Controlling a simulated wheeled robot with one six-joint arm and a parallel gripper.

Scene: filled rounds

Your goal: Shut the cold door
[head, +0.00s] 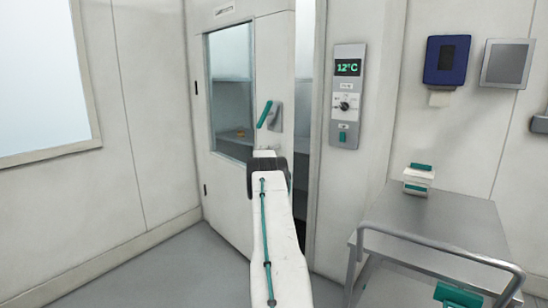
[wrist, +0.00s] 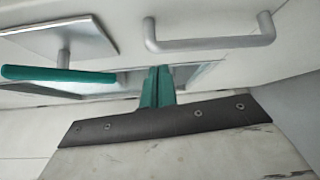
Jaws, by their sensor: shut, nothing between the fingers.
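The cold door (head: 225,190) is white, with a window, and stands slightly ajar. A dark gap (head: 300,190) shows along its right edge, beside the frame. Its teal lever handle (head: 265,114) sits on a metal plate and also shows at the left of the wrist view (wrist: 60,75). My arm reaches to the door's lower right in the head view, and its wrist hides my fingers there. In the wrist view my gripper (wrist: 159,72) has its teal fingers together and empty, close to the door face. Whether they touch it I cannot tell.
A grey bar handle (wrist: 210,43) shows in the wrist view. A control panel (head: 347,110) reading 12°C is on the wall right of the gap. A metal cart (head: 450,220) with a push rail stands at the right. The floor (head: 175,270) at left is clear.

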